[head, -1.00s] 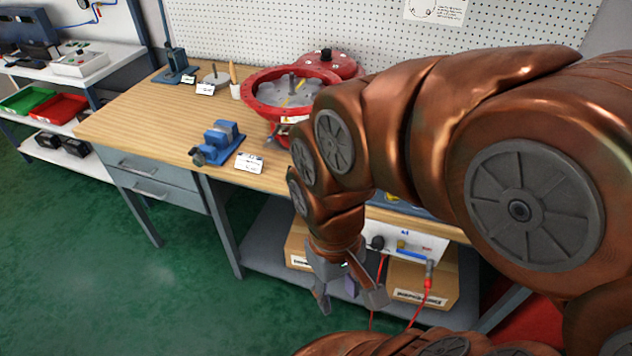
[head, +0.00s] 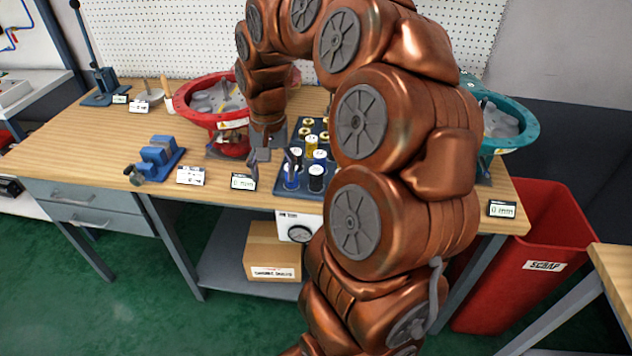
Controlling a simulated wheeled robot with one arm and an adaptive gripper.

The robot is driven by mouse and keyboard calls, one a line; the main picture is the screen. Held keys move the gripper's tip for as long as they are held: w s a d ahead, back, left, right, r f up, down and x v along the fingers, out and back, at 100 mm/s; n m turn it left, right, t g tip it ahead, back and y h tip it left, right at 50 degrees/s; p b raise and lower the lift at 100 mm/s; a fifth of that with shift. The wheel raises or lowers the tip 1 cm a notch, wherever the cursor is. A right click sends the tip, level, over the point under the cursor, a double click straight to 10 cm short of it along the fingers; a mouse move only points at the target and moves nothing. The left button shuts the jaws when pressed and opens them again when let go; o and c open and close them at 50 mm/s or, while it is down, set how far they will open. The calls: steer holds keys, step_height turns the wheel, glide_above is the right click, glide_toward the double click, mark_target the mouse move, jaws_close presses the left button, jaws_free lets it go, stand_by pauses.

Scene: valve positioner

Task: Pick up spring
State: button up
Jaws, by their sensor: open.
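My gripper (head: 268,158) is open and empty in the head view, pointing down over the workbench at the left edge of a dark blue tray (head: 279,189). The blue one stands just right of my gripper's right finger. I cannot tell whether they touch, or which one is the task's spring. My arm hides the right part of the tray.
A red round housing (head: 205,121) stands left of my gripper, and a teal one (head: 516,133) is on the right. A blue vise (head: 158,157) and label cards (head: 191,176) sit near the wooden bench's (head: 80,150) front edge. A red scrap bin (head: 540,225) stands beyond its right end.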

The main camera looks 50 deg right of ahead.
mark_target(316, 169)
steer(key=d+f+m, duration=0.1)
steer(key=d, duration=0.4)
steer(key=w+d+f+m, duration=0.1)
steer(key=d+f+m, duration=0.1)
steer(key=d, duration=0.3)
steer(key=d+f+m+b, duration=0.1)
steer(key=d+f+m, duration=0.1)
steer(key=d, duration=0.3)
steer(key=shift+w+d, duration=0.1)
steer(key=shift+w, duration=0.2)
steer(key=shift+d+f, duration=0.15)
steer(key=shift+f, duration=0.4)
steer(key=shift+a+f+p, duration=0.15)
steer(key=shift+f+p, duration=0.2)
steer(key=shift+f, duration=0.4)
steer(key=shift+a+f+p, duration=0.1)
steer(key=shift+f+p, duration=0.2)
steer(key=shift+f, duration=0.45)
steer(key=shift+s+a+f+p, duration=0.1)
steer(key=shift+f+p, duration=0.3)
steer(key=shift+f, duration=1.35)
jaws_close()
steer(key=shift+r, duration=0.1)
